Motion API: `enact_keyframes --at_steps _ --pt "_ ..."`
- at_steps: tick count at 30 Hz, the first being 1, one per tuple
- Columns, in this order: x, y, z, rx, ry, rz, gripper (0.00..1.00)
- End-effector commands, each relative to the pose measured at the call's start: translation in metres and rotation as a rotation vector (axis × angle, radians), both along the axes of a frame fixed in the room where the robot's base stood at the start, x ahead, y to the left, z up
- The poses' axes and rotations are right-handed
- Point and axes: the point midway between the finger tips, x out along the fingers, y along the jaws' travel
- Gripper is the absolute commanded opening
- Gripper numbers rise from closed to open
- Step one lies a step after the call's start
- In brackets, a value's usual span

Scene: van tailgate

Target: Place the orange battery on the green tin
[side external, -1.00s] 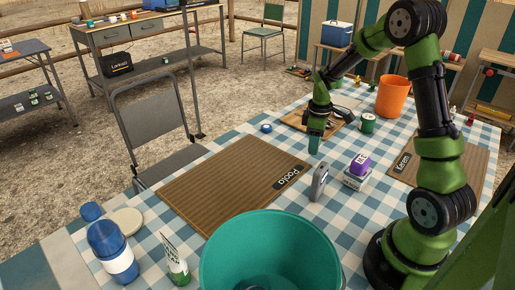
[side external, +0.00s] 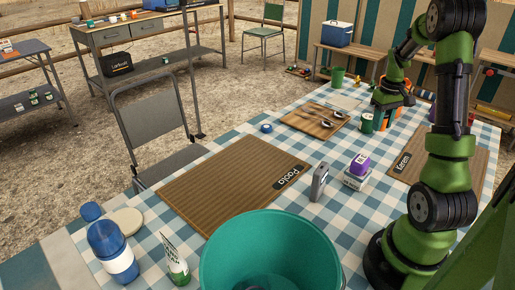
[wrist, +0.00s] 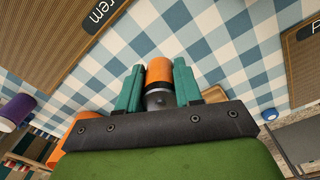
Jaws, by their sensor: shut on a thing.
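The orange battery (wrist: 158,72), a cylinder with a dark end, is between my two teal fingers in the wrist view. My gripper (wrist: 158,85) is shut on it. In the side view my gripper (side external: 385,118) is above the far right part of the table, just right of the green tin (side external: 366,122).
An orange bucket (side external: 408,86) is partly hidden behind my gripper. A wooden board (side external: 313,120) with dark items lies left of the tin. A green cup (side external: 337,77) stands behind. A purple-topped stack (side external: 358,165), a grey device (side external: 318,182) and a large teal bucket (side external: 270,225) stand nearer.

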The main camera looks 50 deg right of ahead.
Motion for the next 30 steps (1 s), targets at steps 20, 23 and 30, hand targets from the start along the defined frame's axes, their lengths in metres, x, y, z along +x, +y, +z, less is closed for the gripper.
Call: enact_keyframes --at_steps 20,23,30 --pt "0.059 -0.098 -0.004 0.024 -0.003 -0.098 0.00" --pt "0.068 -0.112 -0.005 0.025 -0.004 -0.097 0.00" --pt "0.081 -0.132 -0.006 0.025 -0.004 -0.097 0.00"
